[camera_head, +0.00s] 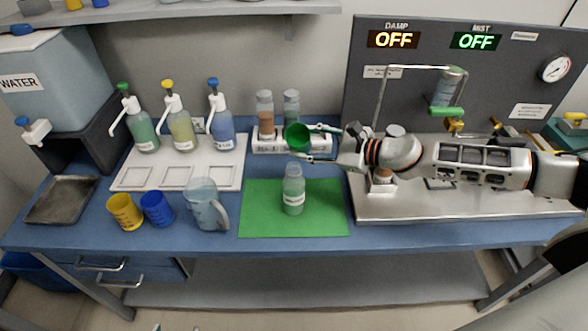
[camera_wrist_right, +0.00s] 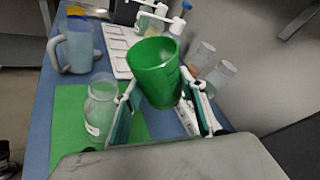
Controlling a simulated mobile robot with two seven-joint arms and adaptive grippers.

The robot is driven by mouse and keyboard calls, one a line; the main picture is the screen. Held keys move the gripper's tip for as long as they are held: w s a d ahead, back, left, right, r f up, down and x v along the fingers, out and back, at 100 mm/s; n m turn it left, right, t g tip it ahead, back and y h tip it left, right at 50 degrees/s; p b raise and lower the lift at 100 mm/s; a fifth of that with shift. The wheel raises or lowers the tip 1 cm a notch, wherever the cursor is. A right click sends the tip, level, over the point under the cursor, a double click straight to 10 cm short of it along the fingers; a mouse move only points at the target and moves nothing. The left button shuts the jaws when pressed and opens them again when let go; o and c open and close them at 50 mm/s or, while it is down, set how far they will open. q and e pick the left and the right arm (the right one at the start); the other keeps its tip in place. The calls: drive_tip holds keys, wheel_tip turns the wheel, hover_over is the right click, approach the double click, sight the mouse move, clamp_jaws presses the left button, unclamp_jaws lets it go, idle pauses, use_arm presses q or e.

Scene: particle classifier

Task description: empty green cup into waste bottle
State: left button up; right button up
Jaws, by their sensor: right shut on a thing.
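The green cup (camera_head: 298,136) is held in the air by my right gripper (camera_head: 318,142), whose two fingers are closed around its sides. In the head view the cup is tipped, with its opening toward the camera. It also shows in the right wrist view (camera_wrist_right: 155,72), between the fingers. The waste bottle (camera_head: 293,192) stands upright on the green mat (camera_head: 262,215), below and slightly left of the cup, apart from it. The bottle also shows in the right wrist view (camera_wrist_right: 100,105). The cup's contents cannot be made out. My left gripper is not in view.
A clear jug (camera_head: 203,205), a blue cup (camera_head: 157,209) and a yellow cup (camera_head: 124,212) stand left of the mat. A white rack (camera_head: 262,147) with bottles is behind. Pump bottles stand on a white tray (camera_head: 135,178). A steel platform (camera_head: 440,205) lies right.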

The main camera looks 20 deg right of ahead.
drive_tip(key=shift+s+a+r, duration=0.15)
drive_tip(key=shift+s+r, duration=0.05)
drive_tip(key=shift+r, duration=0.5)
drive_tip(key=shift+s+a+r+n, duration=0.1)
drive_tip(key=shift+s+r+n, duration=0.1)
drive_tip(key=shift+n, duration=0.2)
drive_tip(key=shift+f+t, duration=0.25)
drive_tip(key=shift+t, duration=0.05)
drive_tip(key=shift+w+n, duration=0.1)
drive_tip(key=shift+n, duration=0.2)
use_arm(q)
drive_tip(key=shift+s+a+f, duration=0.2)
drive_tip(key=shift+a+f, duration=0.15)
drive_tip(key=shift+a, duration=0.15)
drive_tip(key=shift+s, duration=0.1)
use_arm(e)
drive_tip(key=shift+a, duration=0.1)
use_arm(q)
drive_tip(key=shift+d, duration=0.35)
use_arm(e)
drive_tip(key=shift+f+n+t, duration=0.3)
drive_tip(key=shift+n+t, duration=0.1)
drive_tip(key=shift+n, duration=0.2)
